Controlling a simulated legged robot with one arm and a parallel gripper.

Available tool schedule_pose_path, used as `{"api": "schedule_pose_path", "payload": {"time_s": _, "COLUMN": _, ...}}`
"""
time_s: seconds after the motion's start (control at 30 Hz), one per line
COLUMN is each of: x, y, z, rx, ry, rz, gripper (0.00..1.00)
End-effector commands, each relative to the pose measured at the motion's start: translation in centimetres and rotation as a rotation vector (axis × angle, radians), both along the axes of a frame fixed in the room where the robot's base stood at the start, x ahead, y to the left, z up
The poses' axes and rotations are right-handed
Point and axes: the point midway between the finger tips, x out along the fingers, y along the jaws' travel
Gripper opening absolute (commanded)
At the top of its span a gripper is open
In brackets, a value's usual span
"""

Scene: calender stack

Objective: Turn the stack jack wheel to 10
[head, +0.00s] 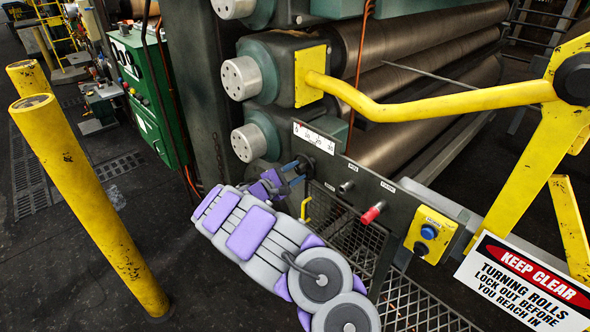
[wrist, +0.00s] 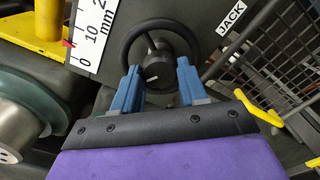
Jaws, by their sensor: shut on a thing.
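The jack wheel (wrist: 155,23) is a black round handwheel with a dark hub, on a grey panel beside a label reading JACK (wrist: 231,38). My gripper (wrist: 158,70) has its two blue fingers on the wheel, one on each side of the hub, shut on it. In the head view my gripper (head: 294,168) reaches the panel below the scale. The white mm scale (wrist: 96,35) stands left of the wheel. A small red pointer (wrist: 68,43) at its edge seems to sit between 0 and 10; the exact reading is unclear. The scale also shows in the head view (head: 315,138).
A red knob (head: 372,212) and a yellow box with a blue button (head: 430,232) are right of my gripper. A yellow bar (head: 430,103) crosses above. Large rolls (head: 415,40) lie behind. Yellow posts (head: 85,195) stand left; dark floor lies between.

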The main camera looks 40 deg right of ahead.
Motion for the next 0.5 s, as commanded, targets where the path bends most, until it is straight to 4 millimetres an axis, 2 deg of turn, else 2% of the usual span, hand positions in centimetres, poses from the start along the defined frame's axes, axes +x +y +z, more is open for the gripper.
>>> {"api": "schedule_pose_path", "payload": {"time_s": 0.5, "x": 0.09, "y": 0.27, "z": -0.18, "rx": -0.034, "ry": 0.493, "rz": 0.007, "gripper": 0.12}}
